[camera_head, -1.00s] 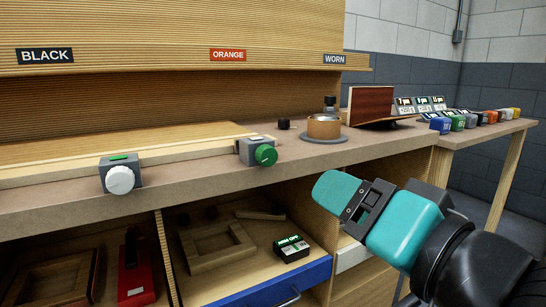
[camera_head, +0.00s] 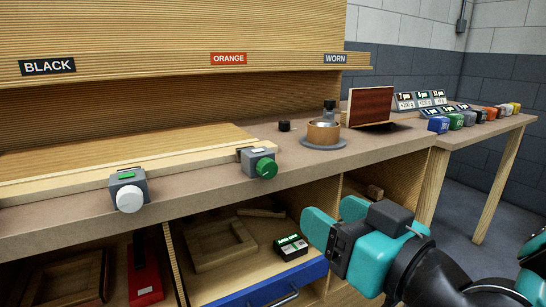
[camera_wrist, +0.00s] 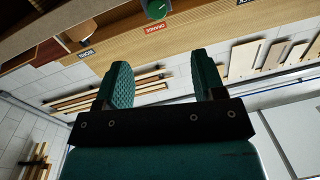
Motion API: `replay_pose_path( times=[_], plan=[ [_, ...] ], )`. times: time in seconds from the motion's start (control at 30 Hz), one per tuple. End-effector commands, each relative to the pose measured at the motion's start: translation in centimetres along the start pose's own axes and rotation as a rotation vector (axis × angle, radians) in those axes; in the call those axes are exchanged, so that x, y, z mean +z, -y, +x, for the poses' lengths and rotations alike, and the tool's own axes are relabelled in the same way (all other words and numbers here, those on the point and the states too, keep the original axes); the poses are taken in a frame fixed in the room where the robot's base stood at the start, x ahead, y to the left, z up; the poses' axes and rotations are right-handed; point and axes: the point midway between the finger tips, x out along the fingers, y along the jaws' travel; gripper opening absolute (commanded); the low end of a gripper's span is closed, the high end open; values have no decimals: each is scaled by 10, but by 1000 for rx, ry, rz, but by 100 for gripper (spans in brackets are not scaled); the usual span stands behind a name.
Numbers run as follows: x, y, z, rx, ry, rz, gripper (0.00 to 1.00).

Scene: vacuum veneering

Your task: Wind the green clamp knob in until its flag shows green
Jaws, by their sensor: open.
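The green clamp knob (camera_head: 265,168) faces forward on a grey clamp block (camera_head: 250,154) at the bench's front edge. A little green shows on top of this block, but it is too small to read the flag surely. A second clamp with a white knob (camera_head: 130,199) sits to the left, with a clear green flag (camera_head: 126,175) on top. My gripper (camera_head: 335,214) is open and empty, below and right of the green knob, in front of the bench. In the wrist view, the green knob (camera_wrist: 156,9) shows at the top edge, beyond my open fingers (camera_wrist: 160,62).
A pale board (camera_head: 130,158) lies behind the clamps. A round wooden pot (camera_head: 323,134) and a dark red panel (camera_head: 371,106) stand to the right on the bench. The blue-fronted drawer (camera_head: 270,289) is below, near my gripper. Air before the green knob looks clear.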

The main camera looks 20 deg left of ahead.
Motion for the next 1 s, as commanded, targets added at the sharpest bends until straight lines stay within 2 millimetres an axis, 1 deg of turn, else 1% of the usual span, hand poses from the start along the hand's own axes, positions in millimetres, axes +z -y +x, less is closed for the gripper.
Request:
replay_pose_path(
  times=[0.03,0.13,0.3,0.7,0.83,1.0],
  plan=[
    [-6,-1,4,7,6,4,63],
    [-7,-4,12,19,3,9,63],
    [-8,-2,48,14,1,4,63],
    [-6,-3,123,13,-1,4,63],
    [-3,-4,141,12,-2,4,63],
    [-1,-5,152,15,-2,5,63]
  ],
)
